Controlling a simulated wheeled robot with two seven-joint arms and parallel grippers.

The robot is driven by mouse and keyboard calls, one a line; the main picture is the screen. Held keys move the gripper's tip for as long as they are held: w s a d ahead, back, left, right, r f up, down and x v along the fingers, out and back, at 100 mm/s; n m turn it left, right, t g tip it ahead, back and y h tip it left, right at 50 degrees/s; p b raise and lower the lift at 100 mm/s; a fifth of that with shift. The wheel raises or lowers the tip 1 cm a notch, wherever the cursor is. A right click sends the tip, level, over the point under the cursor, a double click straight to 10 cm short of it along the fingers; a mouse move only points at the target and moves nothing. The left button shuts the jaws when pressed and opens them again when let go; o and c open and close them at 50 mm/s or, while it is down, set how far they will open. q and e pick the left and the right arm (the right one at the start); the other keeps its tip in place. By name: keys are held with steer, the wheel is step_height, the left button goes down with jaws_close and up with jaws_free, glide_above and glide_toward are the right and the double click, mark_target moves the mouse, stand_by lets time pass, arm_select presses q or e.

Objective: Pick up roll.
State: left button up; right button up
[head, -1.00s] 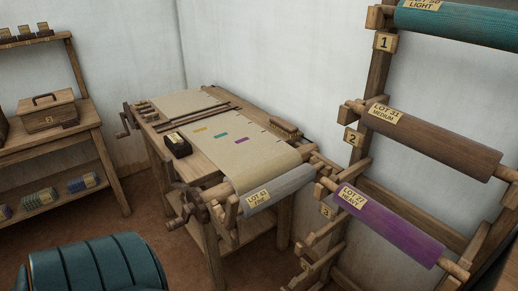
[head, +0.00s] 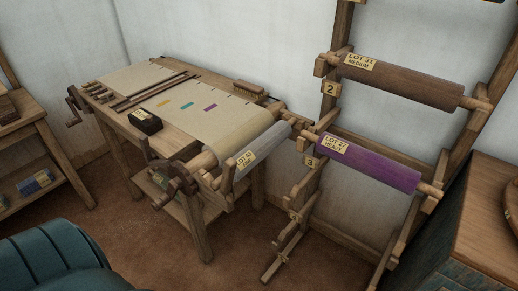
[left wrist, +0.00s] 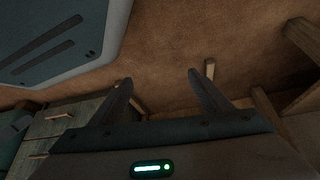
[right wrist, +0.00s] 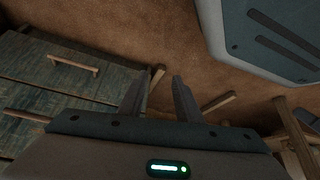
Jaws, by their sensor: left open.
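Several rolls show in the head view. A brown roll (head: 410,83), labelled LOT 31 MEDIUM, lies across the rack at tag 2. Below it a purple roll (head: 375,167), labelled LOT 27 HEAVY, lies at tag 3. A grey roll (head: 264,145) with a LOT label sits at the front end of the loom table. In the left wrist view my left gripper (left wrist: 160,78) is open and empty, over brown floor. In the right wrist view my right gripper (right wrist: 162,75) has its fingers apart with nothing between them. Neither gripper shows in the head view.
The loom table (head: 178,125) carries beige cloth with coloured patches, a black box (head: 146,121) and a brush (head: 248,90). The wooden rack (head: 341,35) stands right of it, with a cabinet (head: 485,205) at far right. Bare floor (head: 215,262) lies in front.

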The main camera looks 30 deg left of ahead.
arm_select(q)
steer(key=w+a+r+m+p, duration=0.15)
steer(key=w+r+m, duration=0.35)
steer(key=w+r, duration=1.05)
steer(key=w+r+m+h+p, duration=0.1)
steer(key=w+r+m, duration=0.45)
steer(key=r, duration=0.55)
steer(key=w+r+m+p, duration=0.1)
steer(key=w+r+m, duration=0.5)
steer(key=r, duration=0.6)
steer(key=w+a+r+m+y, duration=0.2)
steer(key=w+a+r+m, duration=0.1)
steer(key=a+r+m, duration=0.6)
steer(key=w+a+r+m+y, duration=0.2)
steer(key=w+a+r+m, duration=0.2)
steer(key=a+r+m, duration=0.5)
step_height(320, 180, up, 9)
steer(key=shift+a+f+g, duration=0.2)
steer(key=shift+a+g, duration=0.2)
steer(key=shift+a, duration=0.65)
arm_select(e)
steer(key=a, duration=0.1)
steer(key=a+r+t, duration=0.1)
steer(key=s+a, duration=0.1)
steer(key=shift+a+r+t+y, duration=0.1)
steer(key=shift+r+t+y, duration=0.2)
steer(key=shift+r+y, duration=0.1)
